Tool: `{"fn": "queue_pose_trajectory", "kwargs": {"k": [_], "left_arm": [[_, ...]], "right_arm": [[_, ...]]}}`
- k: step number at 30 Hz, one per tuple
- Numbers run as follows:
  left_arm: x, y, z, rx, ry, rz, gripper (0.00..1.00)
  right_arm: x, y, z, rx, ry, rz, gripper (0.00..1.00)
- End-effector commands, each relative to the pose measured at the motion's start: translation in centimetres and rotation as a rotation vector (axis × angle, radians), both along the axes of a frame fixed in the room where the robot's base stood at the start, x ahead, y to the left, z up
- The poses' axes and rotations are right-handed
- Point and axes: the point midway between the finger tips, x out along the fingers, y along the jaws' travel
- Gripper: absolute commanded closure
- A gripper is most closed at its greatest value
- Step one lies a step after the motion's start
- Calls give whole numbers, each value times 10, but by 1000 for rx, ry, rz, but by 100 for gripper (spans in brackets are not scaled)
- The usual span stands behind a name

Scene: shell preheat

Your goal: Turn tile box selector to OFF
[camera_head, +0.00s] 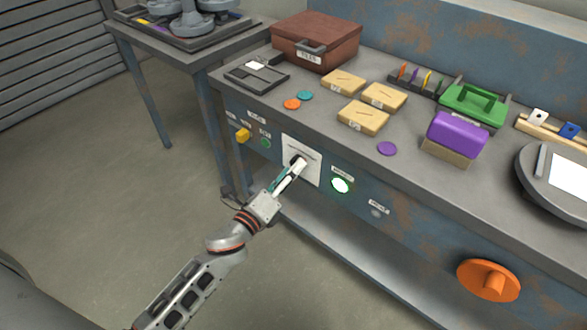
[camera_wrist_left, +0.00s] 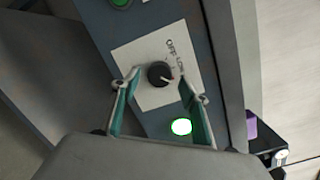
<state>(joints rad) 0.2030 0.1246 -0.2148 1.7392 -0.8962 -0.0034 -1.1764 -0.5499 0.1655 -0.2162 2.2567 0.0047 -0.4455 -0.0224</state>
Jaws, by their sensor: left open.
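The selector is a round black knob (camera_wrist_left: 160,74) with a pale pointer mark, set on a white plate (camera_wrist_left: 146,52) with printed labels, one of them reading OFF. In the head view the white plate (camera_head: 313,163) is on the bench's blue front panel, and the knob is mostly hidden by my gripper. My left gripper (camera_head: 297,167) is in front of the plate. In the left wrist view its fingers (camera_wrist_left: 157,90) are open, one on each side of the knob, with gaps between. The pointer is toward the lower right in that view. My right gripper is not in view.
A brown box (camera_head: 317,37) and several tan tiles (camera_head: 363,118) lie on the bench. An orange handle (camera_head: 488,280) sticks out lower right.

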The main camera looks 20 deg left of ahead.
Motion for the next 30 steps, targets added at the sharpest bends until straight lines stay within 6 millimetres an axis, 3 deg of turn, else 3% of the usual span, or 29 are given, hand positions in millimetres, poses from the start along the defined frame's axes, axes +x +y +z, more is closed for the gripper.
{"fn": "queue_pose_trajectory", "kwargs": {"k": [4, 14, 18, 30], "left_arm": [[11, -3, -1, -1, 0, 0, 55], [14, -4, -1, -2, 2, 0, 55], [14, -3, -1, -2, 2, 0, 92], [14, -3, 3, -38, 11, 0, 94]], "right_arm": [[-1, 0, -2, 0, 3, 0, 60], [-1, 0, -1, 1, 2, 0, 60], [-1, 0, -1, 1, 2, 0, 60], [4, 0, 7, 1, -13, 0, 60]]}}
